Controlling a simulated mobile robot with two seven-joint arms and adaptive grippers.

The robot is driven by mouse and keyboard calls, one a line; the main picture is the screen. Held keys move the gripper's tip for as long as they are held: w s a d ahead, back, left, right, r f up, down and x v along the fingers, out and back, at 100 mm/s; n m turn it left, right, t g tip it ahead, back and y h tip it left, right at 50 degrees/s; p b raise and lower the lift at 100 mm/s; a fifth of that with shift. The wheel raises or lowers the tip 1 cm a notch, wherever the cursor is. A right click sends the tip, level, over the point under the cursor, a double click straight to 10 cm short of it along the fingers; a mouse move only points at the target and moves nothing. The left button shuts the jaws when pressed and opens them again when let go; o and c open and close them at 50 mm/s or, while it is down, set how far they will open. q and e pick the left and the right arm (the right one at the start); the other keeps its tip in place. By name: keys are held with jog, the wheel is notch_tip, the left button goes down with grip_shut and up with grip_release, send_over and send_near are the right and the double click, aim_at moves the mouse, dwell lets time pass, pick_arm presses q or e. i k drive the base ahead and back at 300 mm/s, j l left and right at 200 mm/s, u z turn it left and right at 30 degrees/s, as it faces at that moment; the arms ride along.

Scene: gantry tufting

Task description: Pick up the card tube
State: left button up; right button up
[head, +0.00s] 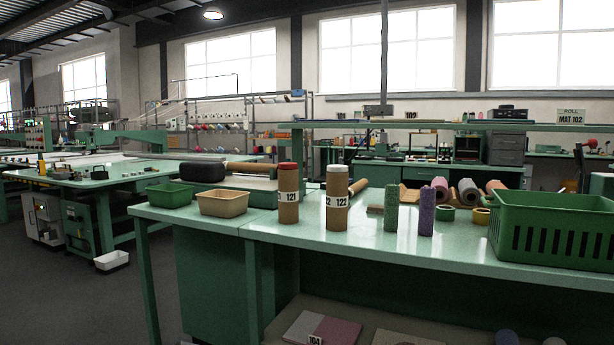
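Two brown card tubes stand upright on the green worktable (330,256). One has a red top and a white label reading 121 (288,211). The other, to its right, has a pale top and a label reading 122 (337,218). A brown tube (249,166) lies on its side behind them to the left, and another brown tube-like piece (357,187) lies just behind the 122 tube. I cannot tell which one the task means. Neither of my grippers shows in the head view.
A green tray (170,198) and a tan tray (223,206) sit at the table's left. Green (390,210) and purple (427,216) rolls stand right of the tubes. A green basket (553,255) fills the right end. The table's front strip is clear.

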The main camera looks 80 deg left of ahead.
aim_at(240, 166)
jog(key=i+j, duration=0.6)
jog(key=i+j+u, duration=0.5)
jog(key=u, duration=0.25)
jog(key=i, duration=0.1)
